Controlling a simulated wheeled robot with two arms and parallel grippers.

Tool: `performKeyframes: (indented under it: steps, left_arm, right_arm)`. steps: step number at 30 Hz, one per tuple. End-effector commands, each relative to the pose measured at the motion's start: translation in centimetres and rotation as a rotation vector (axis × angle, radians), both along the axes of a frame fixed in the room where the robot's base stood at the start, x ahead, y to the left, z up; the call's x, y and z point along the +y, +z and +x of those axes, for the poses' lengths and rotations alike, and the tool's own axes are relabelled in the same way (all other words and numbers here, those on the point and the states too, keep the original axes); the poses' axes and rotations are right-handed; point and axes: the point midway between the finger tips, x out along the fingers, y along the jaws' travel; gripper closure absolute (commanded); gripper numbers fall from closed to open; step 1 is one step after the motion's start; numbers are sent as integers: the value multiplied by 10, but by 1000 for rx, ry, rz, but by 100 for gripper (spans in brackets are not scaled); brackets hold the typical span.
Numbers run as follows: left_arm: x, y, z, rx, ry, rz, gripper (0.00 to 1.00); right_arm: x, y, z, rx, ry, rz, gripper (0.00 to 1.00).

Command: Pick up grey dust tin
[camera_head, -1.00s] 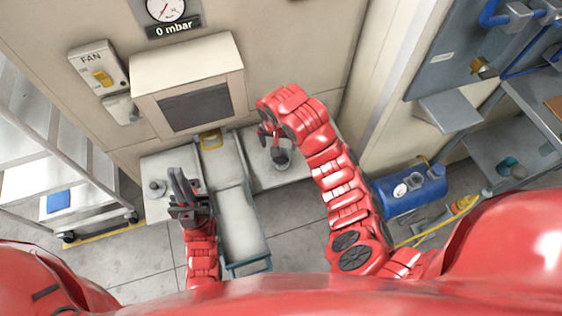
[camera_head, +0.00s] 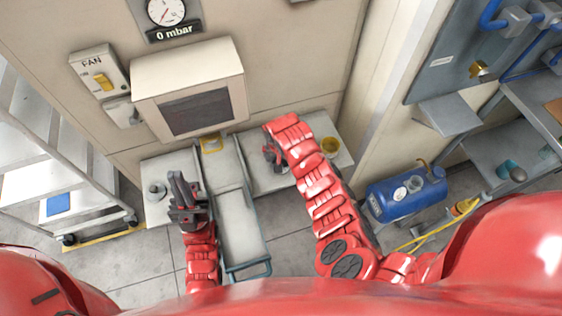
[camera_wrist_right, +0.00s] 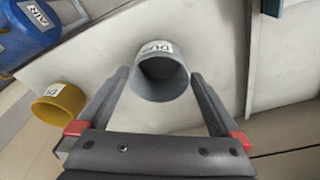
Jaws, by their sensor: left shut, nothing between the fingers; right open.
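The grey dust tin (camera_wrist_right: 161,72) shows in the right wrist view as an open-topped grey cylinder with a white label, on the pale bench top. My right gripper (camera_wrist_right: 162,82) is open, with one finger on each side of the tin in that view. I cannot tell whether the fingers touch it. In the head view my right gripper (camera_head: 273,158) is over the right part of the bench, and the tin is hidden by it. My left gripper (camera_head: 178,190) is shut and empty, near the left part of the bench.
A yellow tin (camera_wrist_right: 60,104) stands close to the grey tin; it also shows in the head view (camera_head: 330,146). A blue tank (camera_head: 407,193) stands on the floor at right. A grey hood box (camera_head: 188,88) is on the wall above the bench (camera_head: 172,170).

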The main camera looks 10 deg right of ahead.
Motion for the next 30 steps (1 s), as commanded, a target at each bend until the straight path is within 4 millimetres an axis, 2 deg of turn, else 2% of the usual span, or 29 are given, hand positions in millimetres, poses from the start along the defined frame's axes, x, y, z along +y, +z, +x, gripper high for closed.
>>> performKeyframes:
  steps: [6,13,14,26,27,30]
  left_arm:
    - [0,3,0,0,0,0,100]
    - [0,2,0,0,0,0,100]
    - [0,2,0,0,0,0,100]
    - [0,2,0,0,0,0,100]
    - [0,2,0,0,0,0,100]
    - [0,2,0,0,0,0,100]
  right_arm:
    - [0,-10,1,0,1,-1,0]
    - [-1,-12,1,0,1,-1,0]
    - [-1,-12,1,1,1,-2,4]
    - [-1,-11,1,1,1,-2,76]
    - [-1,-11,1,0,0,-2,78]
    - [-1,-11,1,0,0,-2,78]
